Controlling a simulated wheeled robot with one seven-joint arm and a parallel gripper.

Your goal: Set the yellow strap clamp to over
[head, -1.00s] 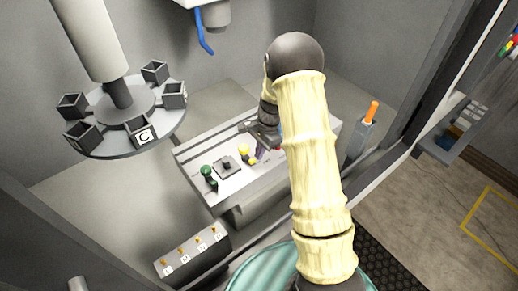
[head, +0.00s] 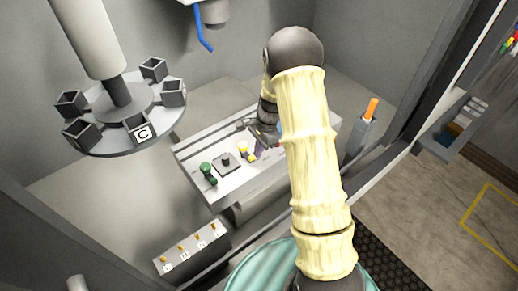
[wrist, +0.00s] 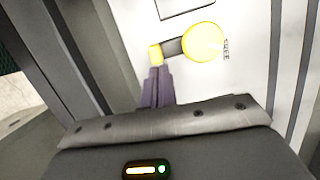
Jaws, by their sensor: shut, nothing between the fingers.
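The yellow strap clamp (wrist: 203,42) is on the pale panel. In the wrist view it shows as a round yellow knob with a dark grey strap running left to a small yellow end piece (wrist: 155,54). Small lettering beside the knob is too blurred to read surely. The clamp also shows small in the head view (head: 244,147). My gripper (wrist: 157,76) has its purple fingers shut and empty, their tips just below the yellow end piece. I cannot tell whether they touch it. In the head view my gripper (head: 260,146) is right beside the clamp, partly hidden by my arm.
The panel also carries a green-topped knob (head: 206,168) and a black knob on a square plate (head: 226,162). A round carousel with cups (head: 125,105) hangs at left. A switch box (head: 192,249) stands in front. An orange-handled item (head: 371,110) stands at right.

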